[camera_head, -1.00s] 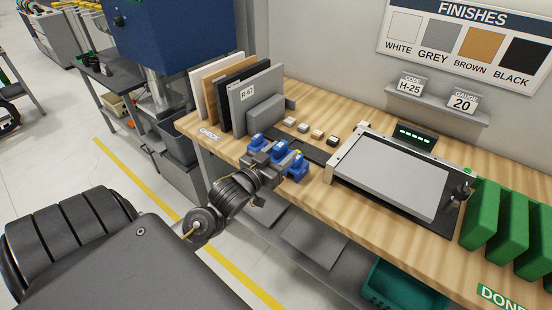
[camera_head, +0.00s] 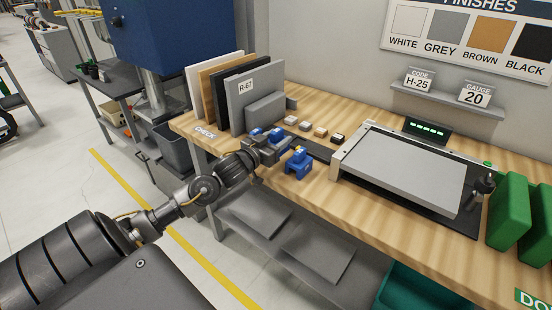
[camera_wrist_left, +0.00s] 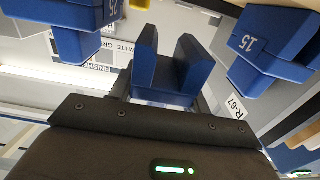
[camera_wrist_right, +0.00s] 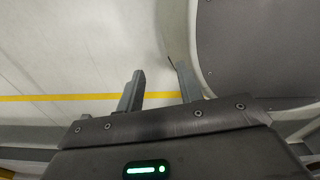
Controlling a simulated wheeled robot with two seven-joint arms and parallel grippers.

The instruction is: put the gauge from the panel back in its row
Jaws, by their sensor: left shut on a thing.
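My left gripper (camera_head: 270,148) is shut on a blue gauge (camera_wrist_left: 172,78), at the left front of the bench. In the left wrist view, the gauge sits between the fingers (camera_wrist_left: 168,58); its number is hidden. A blue gauge marked 15 (camera_wrist_left: 268,48) is to its right, and another blue gauge (camera_wrist_left: 78,30) is to its left, its number partly cut off. In the head view, one gauge (camera_head: 298,163) stands clear right of the gripper; another (camera_head: 256,133) shows behind it. The grey panel (camera_head: 405,172) lies on the fixture. My right gripper (camera_wrist_right: 160,90) is open and empty above the floor.
Upright boards, the front one a grey R-67 board (camera_head: 250,92), stand behind the gauges. Small colour samples (camera_head: 320,131) lie on the bench. Green blocks (camera_head: 510,210) stand at the right. The signs read code H-25 (camera_head: 418,82) and gauge 20 (camera_head: 476,96).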

